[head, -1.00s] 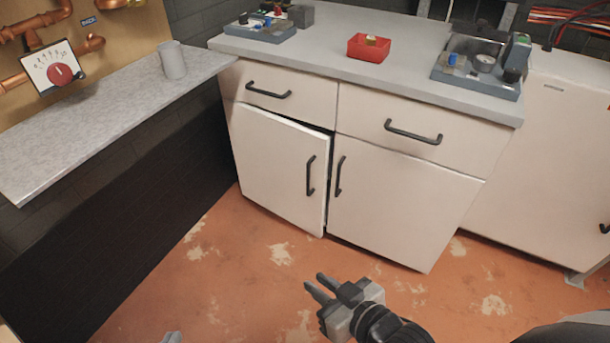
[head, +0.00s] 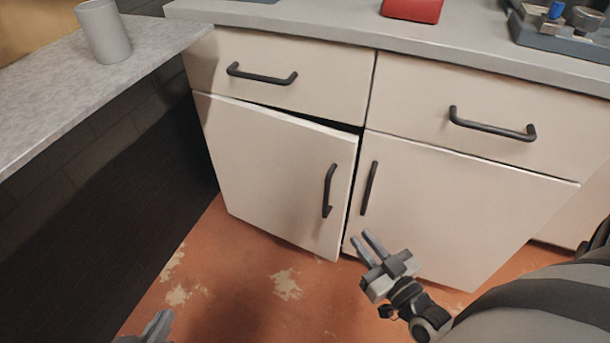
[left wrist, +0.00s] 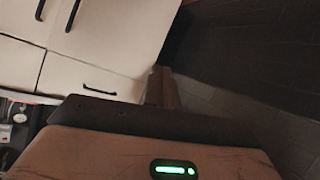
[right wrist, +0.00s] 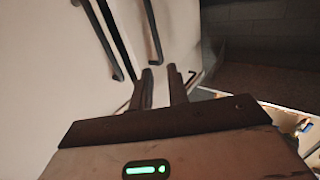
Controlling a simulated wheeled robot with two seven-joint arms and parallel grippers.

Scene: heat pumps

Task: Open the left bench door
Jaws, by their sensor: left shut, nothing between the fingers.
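The left bench door (head: 270,165) is a cream panel, slightly ajar, with a dark gap along its top and right edges. Its black vertical handle (head: 328,190) is near its right edge. It also shows in the left wrist view (left wrist: 120,30). My right gripper (head: 370,248) is open and empty, low in front of the doors and right of that handle. Its two spread fingers show in the right wrist view (right wrist: 162,85), with the left door's handle (right wrist: 153,32) beyond them. My left gripper (head: 158,325) is shut and empty, low at the bottom left, apart from the door.
The right door (head: 460,205) is shut, its handle (head: 369,187) close to the left door's. Two drawers (head: 285,75) sit above the doors. A grey ledge (head: 60,95) with a mug (head: 103,30) is at the left, above a dark wall. The orange floor (head: 250,300) before the bench is clear.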

